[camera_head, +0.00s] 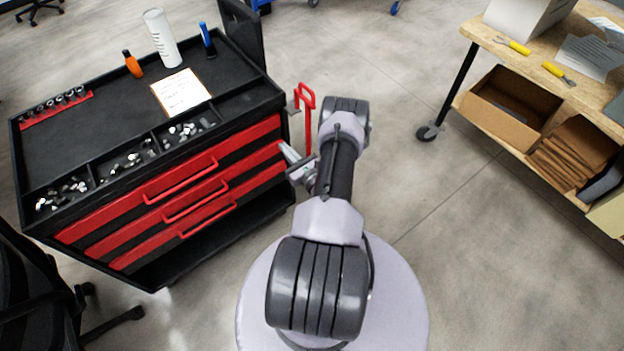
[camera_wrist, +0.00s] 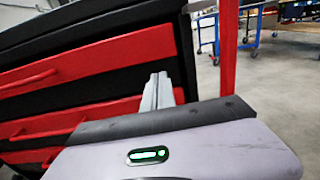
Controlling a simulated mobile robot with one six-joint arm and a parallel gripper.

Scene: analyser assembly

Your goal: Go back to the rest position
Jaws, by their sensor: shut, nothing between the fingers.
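My gripper (camera_head: 286,150) is at the end of my folded arm, beside the right end of the tool cart (camera_head: 62,150). In the wrist view its two grey fingers (camera_wrist: 158,92) lie together, shut with nothing between them. They point toward the cart's red drawer fronts (camera_wrist: 80,65). Whether the fingertips touch the cart cannot be told. My arm stands folded above my round pale base.
The cart carries an orange bottle (camera_head: 133,65), a white cylinder (camera_head: 162,38), a blue marker (camera_head: 208,40) and bins of metal parts. Its red handle (camera_head: 306,105) stands close to my arm. A wooden workbench (camera_head: 480,35) is at right. A chair (camera_head: 35,300) is at lower left. Floor between is clear.

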